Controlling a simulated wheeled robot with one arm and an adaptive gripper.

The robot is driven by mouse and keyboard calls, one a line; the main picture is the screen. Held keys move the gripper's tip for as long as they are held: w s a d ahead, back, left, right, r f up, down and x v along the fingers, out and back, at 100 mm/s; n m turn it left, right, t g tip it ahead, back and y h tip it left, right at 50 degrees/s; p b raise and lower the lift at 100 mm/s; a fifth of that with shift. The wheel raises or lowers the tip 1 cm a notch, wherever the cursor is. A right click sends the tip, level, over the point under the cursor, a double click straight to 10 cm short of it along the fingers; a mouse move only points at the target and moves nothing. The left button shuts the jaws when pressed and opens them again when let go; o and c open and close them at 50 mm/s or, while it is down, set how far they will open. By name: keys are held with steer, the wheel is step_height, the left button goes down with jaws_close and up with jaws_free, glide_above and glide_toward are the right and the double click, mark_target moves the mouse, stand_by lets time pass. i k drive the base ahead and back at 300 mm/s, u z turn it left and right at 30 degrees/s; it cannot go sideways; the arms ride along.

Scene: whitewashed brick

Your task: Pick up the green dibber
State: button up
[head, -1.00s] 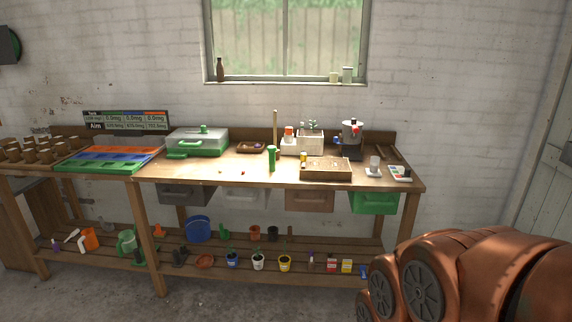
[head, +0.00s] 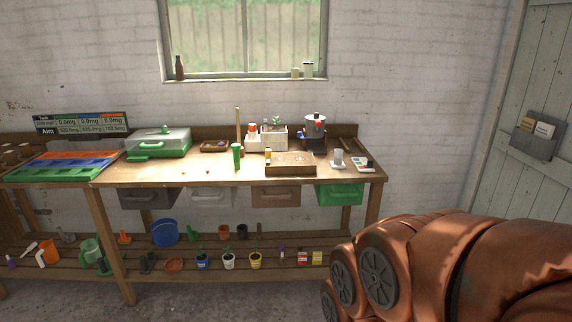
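An upright green piece (head: 237,156) stands on the workbench (head: 205,175), left of the shallow wooden tray (head: 290,169). It looks like the green dibber, but it is too small to be sure. A tall thin wooden stick (head: 238,125) rises just behind it. Only copper-coloured links of my arm show, at the lower right. My gripper is out of view, so its fingers and anything in them are hidden.
A clear-lidded green box (head: 158,143) and a white crate (head: 266,139) stand at the back of the bench. A cup (head: 338,157) stands to the right. Bins hang under the top. The lower shelf holds pots and a blue bucket (head: 164,231). A door stands right.

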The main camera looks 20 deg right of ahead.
mark_target(235, 147)
steer(key=u, duration=0.15)
steer(key=i, duration=1.65)
steer(key=u, duration=0.5)
steer(key=i, duration=1.05)
steer(key=u, duration=0.1)
